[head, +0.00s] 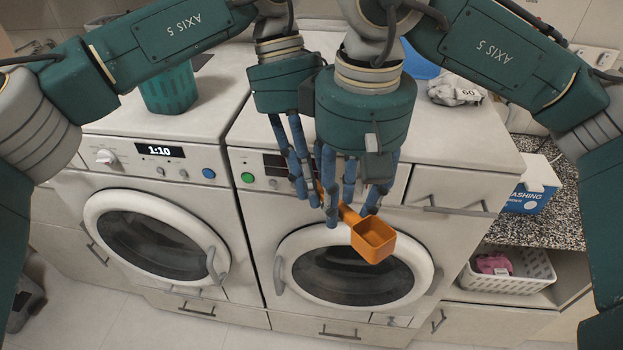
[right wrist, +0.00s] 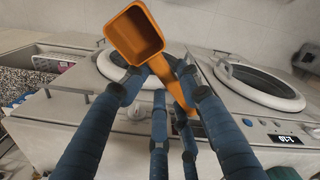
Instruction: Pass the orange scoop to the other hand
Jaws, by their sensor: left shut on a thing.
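The orange scoop (head: 373,240) hangs in front of the right washing machine, its bowl towards the lower right and its handle running up to the left. My left gripper (head: 315,195) is shut on the handle's far end, partly hidden behind my right gripper. My right gripper (head: 350,213) is around the handle near the bowl, its fingers apart. In the right wrist view the scoop's bowl (right wrist: 137,35) is beyond my right gripper's fingertips (right wrist: 156,78), with the handle passing between them; the spread fingers are wider than the handle.
Two white washing machines stand below and behind the grippers; the left one (head: 125,185) shows 1:10. A green basket (head: 168,90) and a grey cloth (head: 455,90) are on top. A white basket (head: 510,277) with a pink item is at the right, below a blue and white box (head: 532,185).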

